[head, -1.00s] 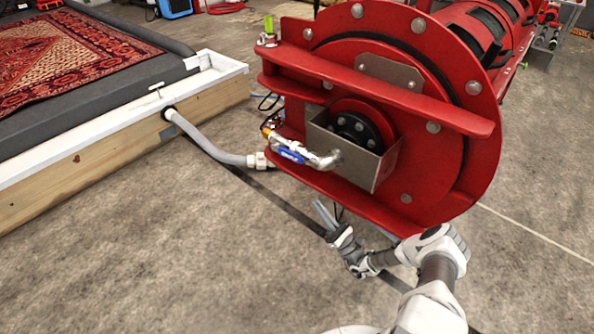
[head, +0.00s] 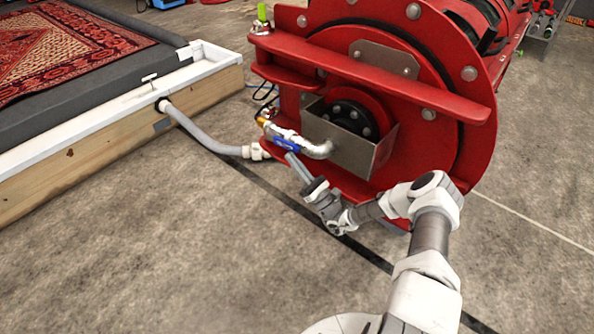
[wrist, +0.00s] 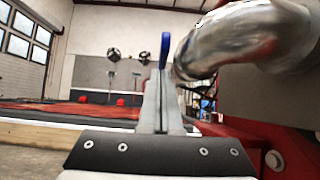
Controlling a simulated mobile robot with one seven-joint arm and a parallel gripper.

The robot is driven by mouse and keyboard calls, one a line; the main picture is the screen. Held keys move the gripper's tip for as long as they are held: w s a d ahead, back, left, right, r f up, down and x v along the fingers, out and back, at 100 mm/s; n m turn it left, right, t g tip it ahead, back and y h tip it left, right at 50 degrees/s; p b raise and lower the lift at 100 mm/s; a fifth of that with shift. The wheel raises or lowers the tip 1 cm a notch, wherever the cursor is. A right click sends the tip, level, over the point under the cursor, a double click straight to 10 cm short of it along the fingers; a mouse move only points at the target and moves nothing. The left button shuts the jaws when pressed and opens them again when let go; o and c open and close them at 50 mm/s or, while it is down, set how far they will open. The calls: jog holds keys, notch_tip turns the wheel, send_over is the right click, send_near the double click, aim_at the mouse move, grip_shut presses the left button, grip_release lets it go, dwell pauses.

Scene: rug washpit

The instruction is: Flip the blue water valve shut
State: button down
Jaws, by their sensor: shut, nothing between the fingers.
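The blue valve handle (head: 284,143) sits on a silver pipe (head: 318,151) at the lower left of the red machine, lying roughly along the pipe. In the wrist view the blue handle (wrist: 165,48) shows edge-on just past my fingertips, beside the large shiny pipe (wrist: 250,38). My gripper (head: 291,158) is shut and empty. Its fingertips reach up to the handle from below and in front; I cannot tell whether they touch it. In the wrist view my closed fingers (wrist: 160,90) point straight ahead.
The red machine (head: 455,150) with a metal box (head: 345,150) stands close to the right of my gripper. A grey hose (head: 205,135) runs left to a wood-framed pit (head: 60,165) with a rug (head: 55,45). The concrete floor is clear at front left.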

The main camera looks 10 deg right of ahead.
aim_at(294, 152)
jog(key=shift+r, duration=0.25)
jog(key=shift+s+d+r+p, duration=0.1)
jog(key=shift+r+p, duration=0.45)
jog(key=shift+r, duration=0.15)
jog(key=shift+r+p, duration=0.35)
jog(key=shift+p, duration=0.2)
jog(key=r+g+h+p, duration=0.1)
jog(key=p, duration=0.2)
jog(key=shift+g, duration=0.3)
jog(key=shift+g+h+p, duration=0.4)
jog(key=shift+g+p, duration=0.1)
jog(key=shift+p, duration=0.6)
jog(key=shift+s+f, duration=0.1)
jog(key=shift+f, duration=0.15)
